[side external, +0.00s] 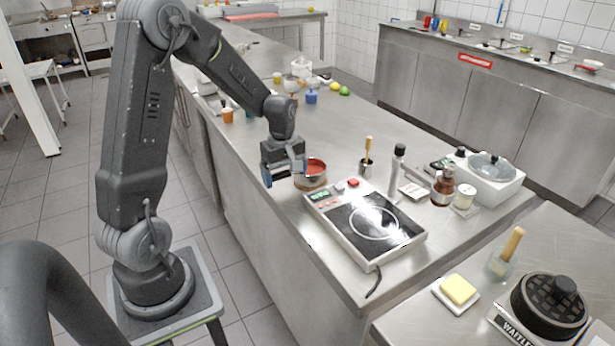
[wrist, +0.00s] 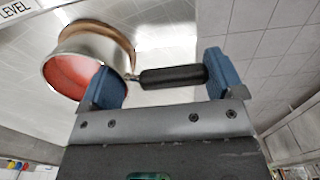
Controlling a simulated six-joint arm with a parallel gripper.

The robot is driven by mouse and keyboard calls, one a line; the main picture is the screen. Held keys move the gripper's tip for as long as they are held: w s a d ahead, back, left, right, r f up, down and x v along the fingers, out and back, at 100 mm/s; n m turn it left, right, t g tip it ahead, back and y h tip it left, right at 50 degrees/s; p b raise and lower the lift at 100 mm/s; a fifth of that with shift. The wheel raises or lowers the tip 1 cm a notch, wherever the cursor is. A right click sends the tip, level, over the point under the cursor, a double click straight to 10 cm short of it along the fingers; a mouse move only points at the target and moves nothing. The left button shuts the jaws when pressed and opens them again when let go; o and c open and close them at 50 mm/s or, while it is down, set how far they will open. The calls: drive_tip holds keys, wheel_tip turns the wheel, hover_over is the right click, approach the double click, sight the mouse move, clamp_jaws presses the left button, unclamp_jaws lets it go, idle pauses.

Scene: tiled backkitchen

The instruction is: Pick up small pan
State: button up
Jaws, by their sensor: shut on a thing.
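The small pan (side external: 311,182) has a metal outside and a red inside. It is at the left part of the steel counter, just behind the induction cooker. In the wrist view the pan (wrist: 84,50) shows at upper left, its dark handle (wrist: 172,77) lying lengthwise between the two blue fingers. My gripper (side external: 284,174) is shut on the handle, one finger near the pan's body and the other at the handle's far end. It also shows in the wrist view (wrist: 160,80). I cannot tell whether the pan's bottom touches the counter.
The induction cooker (side external: 390,246) stands in front and to the right of the pan. A cup with a wooden-handled tool (side external: 366,167), a pepper mill (side external: 397,170) and a brown jar (side external: 443,187) stand behind. Orange (side external: 227,115) and blue (side external: 311,96) items are farther back along the counter.

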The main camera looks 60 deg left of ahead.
drive_tip(key=shift+r, duration=0.2)
wheel_tip(320, 180, up, 4)
drive_tip(key=shift+r, duration=0.15)
drive_tip(key=s+a+r, duration=0.6)
drive_tip(key=s, duration=0.2)
drive_tip(key=w+d+f+m, duration=0.1)
drive_tip(key=w+d, duration=0.3)
drive_tip(key=d, duration=0.4)
drive_tip(key=w+d+f+m, duration=0.1)
drive_tip(key=w+d+m, duration=0.3)
drive_tip(key=d, duration=0.4)
drive_tip(key=w+d+f+m, duration=0.2)
drive_tip(key=w+d+m, duration=0.1)
drive_tip(key=d, duration=0.5)
drive_tip(key=shift+w, duration=0.5)
drive_tip(key=shift+d+f, duration=0.1)
drive_tip(key=shift+d, duration=0.05)
drive_tip(key=shift+f, duration=1.9)
drive_tip(key=shift+f, duration=0.15)
